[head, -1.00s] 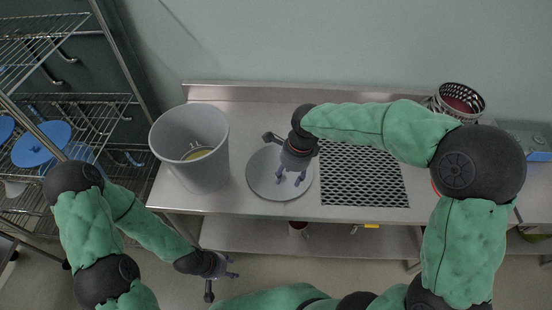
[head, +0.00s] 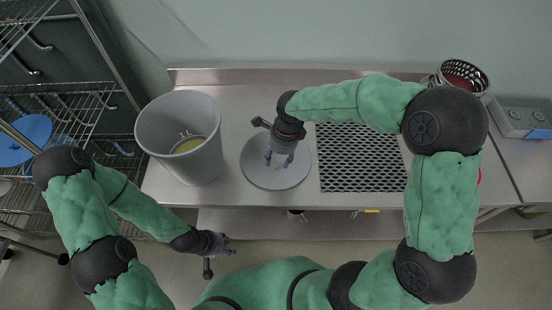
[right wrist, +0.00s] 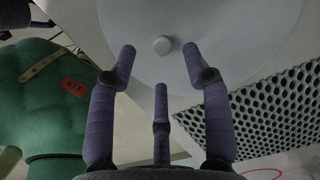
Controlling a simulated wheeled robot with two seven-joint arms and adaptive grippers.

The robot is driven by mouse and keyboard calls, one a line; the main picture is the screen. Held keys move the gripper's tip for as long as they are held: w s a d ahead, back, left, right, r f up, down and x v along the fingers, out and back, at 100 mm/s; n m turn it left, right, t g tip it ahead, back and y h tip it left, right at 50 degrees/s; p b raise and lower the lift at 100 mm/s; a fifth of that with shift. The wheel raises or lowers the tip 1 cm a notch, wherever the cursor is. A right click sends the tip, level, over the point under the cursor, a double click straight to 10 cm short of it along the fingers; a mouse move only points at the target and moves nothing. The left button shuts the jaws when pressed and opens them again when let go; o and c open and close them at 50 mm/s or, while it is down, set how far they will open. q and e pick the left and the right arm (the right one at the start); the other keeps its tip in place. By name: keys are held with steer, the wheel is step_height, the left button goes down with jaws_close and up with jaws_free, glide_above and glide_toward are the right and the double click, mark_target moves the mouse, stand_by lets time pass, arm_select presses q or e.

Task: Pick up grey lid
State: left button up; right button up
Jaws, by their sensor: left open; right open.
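The grey lid (head: 262,177) is a round flat disc lying on the steel table, between the grey vat and the perforated mat. In the right wrist view the lid (right wrist: 235,30) fills the top, with a small round knob (right wrist: 162,45) at its middle. My right gripper (head: 279,160) is over the lid, open, its purple fingers pointing down. In the right wrist view the fingers (right wrist: 158,55) stand on either side of the knob, apart from it. My left gripper (head: 226,244) is open and empty in front of the table's front edge, low at the left.
The grey vat (head: 150,130), with something yellowish inside (head: 188,145), stands left of the lid. A dark perforated mat (head: 360,165) lies to the right. A perforated basket (head: 462,74) and a grey box (head: 522,117) are at the far right. A wire rack (head: 75,92) stands at the left.

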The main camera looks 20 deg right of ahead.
mark_target(275, 165)
steer(key=f, duration=0.3)
steer(key=f+b, duration=0.1)
steer(key=shift+w+a+f, duration=0.15)
steer(key=shift+w+a, duration=0.1)
jaws_close()
